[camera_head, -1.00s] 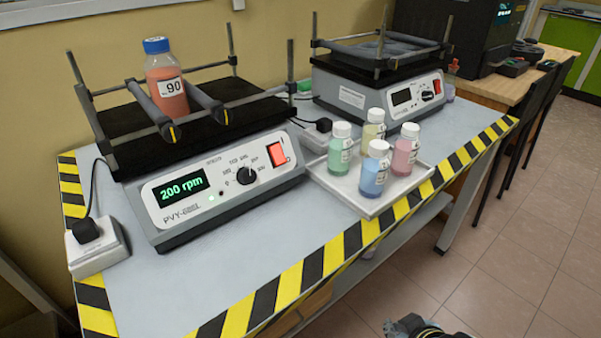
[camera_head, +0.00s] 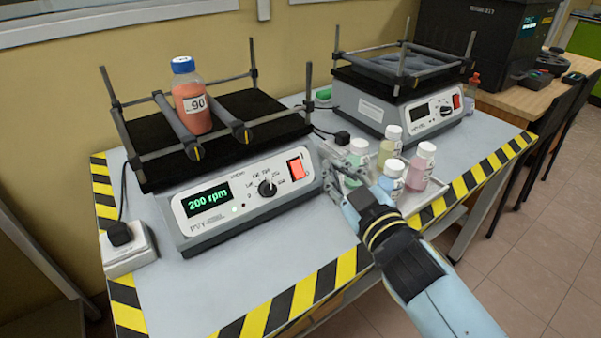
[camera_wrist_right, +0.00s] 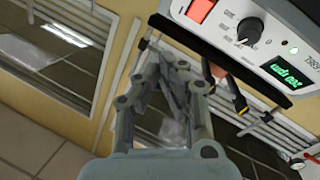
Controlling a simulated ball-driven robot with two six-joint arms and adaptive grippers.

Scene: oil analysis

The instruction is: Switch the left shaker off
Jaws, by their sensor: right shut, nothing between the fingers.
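The left shaker (camera_head: 245,215) is a grey and white box with a black platform. Its display (camera_head: 207,199) reads 200 rpm in green, and a red rocker switch (camera_head: 296,169) is at the right end of its front panel, beside a black knob (camera_head: 267,188). My right gripper (camera_head: 335,163) is shut and empty, just right of the shaker's front panel and apart from the switch. In the right wrist view the gripper (camera_wrist_right: 175,80) shows below the panel, with the red switch (camera_wrist_right: 200,10) beyond its fingers. My left gripper is out of view.
A second shaker (camera_head: 400,105) stands behind. A power socket (camera_head: 130,253) is at left.

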